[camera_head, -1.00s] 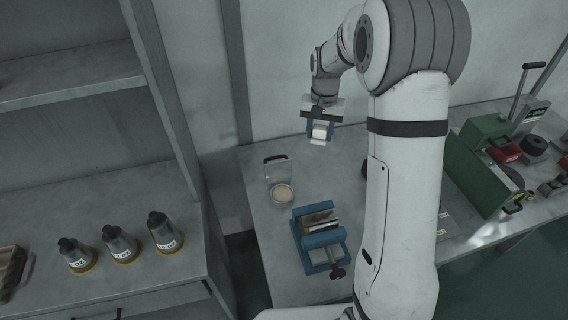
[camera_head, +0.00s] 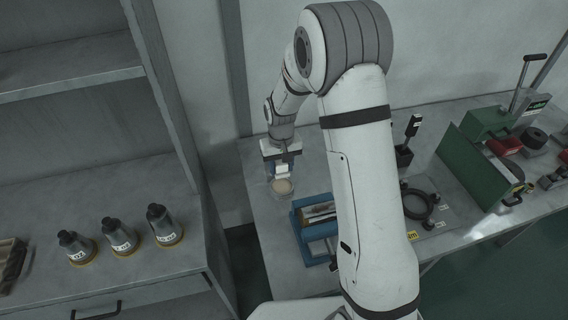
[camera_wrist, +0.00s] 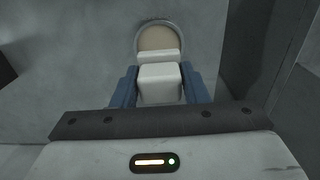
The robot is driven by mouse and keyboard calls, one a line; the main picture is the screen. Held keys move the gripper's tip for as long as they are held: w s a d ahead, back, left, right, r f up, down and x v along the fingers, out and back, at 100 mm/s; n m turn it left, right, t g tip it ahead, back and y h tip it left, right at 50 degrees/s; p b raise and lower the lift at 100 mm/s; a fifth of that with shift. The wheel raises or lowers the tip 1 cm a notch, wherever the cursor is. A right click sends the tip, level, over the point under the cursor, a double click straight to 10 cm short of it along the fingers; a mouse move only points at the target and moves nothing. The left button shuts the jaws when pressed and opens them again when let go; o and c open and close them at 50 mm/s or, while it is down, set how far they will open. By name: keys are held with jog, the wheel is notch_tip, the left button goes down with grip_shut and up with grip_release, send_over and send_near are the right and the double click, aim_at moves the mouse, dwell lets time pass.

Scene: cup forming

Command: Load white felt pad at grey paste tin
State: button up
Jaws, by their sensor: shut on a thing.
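My gripper (camera_head: 282,172) is shut on a white felt pad, a small white block that shows between the blue fingers in the wrist view (camera_wrist: 160,84). In the head view the pad (camera_head: 282,169) is held just above and behind a round tin with pale beige contents (camera_head: 283,187). In the wrist view the tin (camera_wrist: 161,38) lies just past the pad, which covers its near part. I cannot tell whether the pad touches the paste.
A blue vise (camera_head: 312,212) stands right of the tin, partly behind my arm. Several bottles (camera_head: 120,236) stand on the left shelf. A black ring fixture (camera_head: 416,203) and a green machine (camera_head: 478,165) are at right. Bare bench lies in front of the tin.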

aim_at(282, 186)
jog(key=shift+f+b, duration=1.55)
jog(key=shift+f, duration=1.3)
jog(key=shift+d+f+b, duration=0.1)
jog(key=shift+f+b, duration=0.45)
jog(key=shift+b, duration=0.05)
jog(key=shift+r, duration=0.1)
jog(key=shift+r+p, duration=1.95)
jog(key=shift+r, duration=1.5)
